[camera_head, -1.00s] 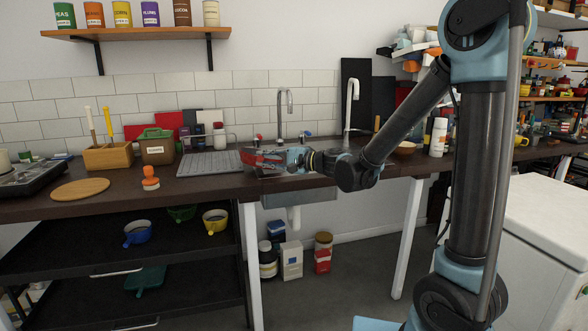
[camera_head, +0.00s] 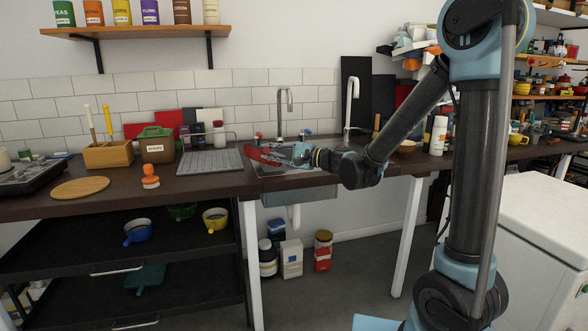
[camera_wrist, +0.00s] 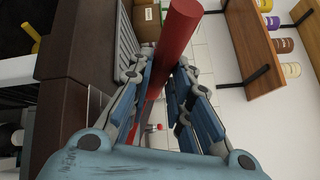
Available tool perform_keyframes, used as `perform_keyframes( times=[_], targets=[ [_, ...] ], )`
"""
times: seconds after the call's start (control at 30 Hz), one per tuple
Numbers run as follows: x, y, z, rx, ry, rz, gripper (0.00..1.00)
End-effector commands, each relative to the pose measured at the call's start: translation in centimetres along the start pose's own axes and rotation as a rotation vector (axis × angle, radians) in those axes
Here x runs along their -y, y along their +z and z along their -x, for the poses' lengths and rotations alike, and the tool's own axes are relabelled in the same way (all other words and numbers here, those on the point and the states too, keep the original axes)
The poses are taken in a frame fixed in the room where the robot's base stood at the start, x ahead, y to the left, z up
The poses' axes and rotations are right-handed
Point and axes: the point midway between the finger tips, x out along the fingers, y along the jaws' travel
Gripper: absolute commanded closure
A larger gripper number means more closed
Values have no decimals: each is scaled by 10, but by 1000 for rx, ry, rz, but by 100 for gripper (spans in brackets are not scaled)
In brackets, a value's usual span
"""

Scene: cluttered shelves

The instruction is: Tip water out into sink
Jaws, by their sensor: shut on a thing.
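My gripper (camera_head: 284,153) is shut on a red, long, roundish thing (camera_head: 262,155). In the wrist view, the red thing (camera_wrist: 172,55) lies between the two blue-grey fingers (camera_wrist: 165,100) and sticks out beyond them. In the camera_head view it points left and looks tilted, roughly level. It is held above the left part of the metal sink (camera_head: 285,171), just in front of the tap (camera_head: 285,100). Its opening and any water in it cannot be made out. The arm hides part of the sink.
A grey ribbed drainboard (camera_head: 210,162) lies left of the sink. A second tap (camera_head: 350,100) stands at the sink's right. A wooden bowl (camera_head: 405,146) and a white bottle (camera_head: 438,135) stand farther right. A wall shelf (camera_head: 137,33) with cans hangs at upper left.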

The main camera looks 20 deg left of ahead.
Motion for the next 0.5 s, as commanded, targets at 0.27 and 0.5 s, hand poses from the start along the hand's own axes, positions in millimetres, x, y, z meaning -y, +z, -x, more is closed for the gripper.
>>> perform_keyframes(
  times=[0.27,0.5],
  targets=[
    [6,-4,3,5,-16,-25,100],
    [10,-5,5,9,-27,-44,100]
  ],
)
